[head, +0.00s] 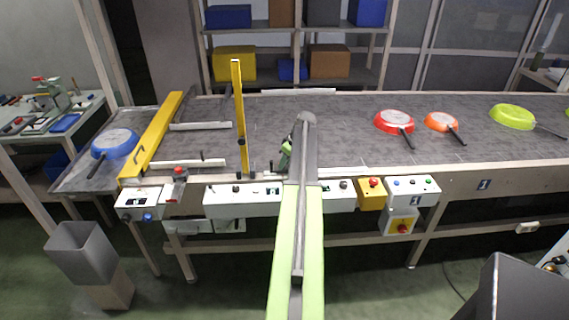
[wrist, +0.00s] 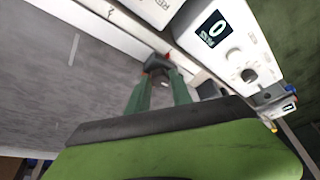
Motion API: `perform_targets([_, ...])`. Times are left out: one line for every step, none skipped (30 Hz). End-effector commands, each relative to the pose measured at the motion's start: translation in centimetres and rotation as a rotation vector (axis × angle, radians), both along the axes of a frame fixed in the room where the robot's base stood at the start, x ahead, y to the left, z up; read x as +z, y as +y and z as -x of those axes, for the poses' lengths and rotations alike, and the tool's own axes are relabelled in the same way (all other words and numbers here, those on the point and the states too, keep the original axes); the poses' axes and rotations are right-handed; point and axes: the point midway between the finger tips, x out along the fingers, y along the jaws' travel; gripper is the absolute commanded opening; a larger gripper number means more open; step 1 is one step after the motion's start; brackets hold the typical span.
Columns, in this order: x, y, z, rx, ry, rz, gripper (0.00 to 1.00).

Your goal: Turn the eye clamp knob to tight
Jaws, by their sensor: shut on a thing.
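My gripper (head: 286,153) is at the near edge of the conveyor, partly hidden behind my arm in the head view. In the wrist view its two green fingers (wrist: 161,72) close around a small dark knob with a red mark (wrist: 152,57), which appears to be the eye clamp knob. The knob sits by the pale rail along the belt edge. Its setting cannot be read, and the fingers cover part of it. In the head view I cannot make this knob out behind the arm.
A yellow post (head: 239,110) stands just left of my gripper. A white control box (wrist: 235,45) with a display reading 0 and a round dial is close by. Red (head: 394,122), orange (head: 440,121), green (head: 511,115) and blue (head: 115,143) pans lie on the grey conveyor (head: 340,145).

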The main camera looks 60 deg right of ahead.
Motion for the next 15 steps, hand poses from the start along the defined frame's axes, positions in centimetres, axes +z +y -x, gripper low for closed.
perform_targets([-0.01, 0.76, 0.12, 0.000, 0.000, 0.000, 0.00])
perform_targets([-0.01, 0.49, 0.06, -0.001, 0.000, -0.001, 0.00])
perform_targets([-0.01, 0.31, 0.06, -0.002, 0.001, -0.001, 0.00])
perform_targets([-0.02, 0.25, 0.07, -0.004, 0.001, -0.002, 0.00])
perform_targets([-0.02, 0.20, 0.09, -0.007, 0.002, -0.002, 0.00])
perform_targets([-0.03, 0.17, 0.09, -0.014, 0.002, -0.001, 0.00])
perform_targets([-0.03, 0.16, 0.09, -0.019, 0.002, -0.001, 0.00])
perform_targets([-0.03, 0.15, 0.10, -0.027, 0.002, -0.001, 0.00])
perform_targets([-0.03, 0.17, 0.09, -0.040, 0.002, -0.002, 0.00])
perform_targets([-0.03, 0.19, 0.09, -0.051, 0.002, -0.002, 0.00])
perform_targets([-0.03, 0.21, 0.09, -0.064, 0.002, -0.002, 0.00])
perform_targets([-0.03, 0.23, 0.08, -0.085, 0.002, -0.001, 0.00])
perform_targets([-0.03, 0.24, 0.07, -0.104, 0.002, -0.001, 0.00])
perform_targets([-0.03, 0.26, 0.07, -0.122, 0.002, 0.000, 0.00])
perform_targets([-0.03, 0.31, 0.05, -0.150, 0.002, -0.001, 0.00])
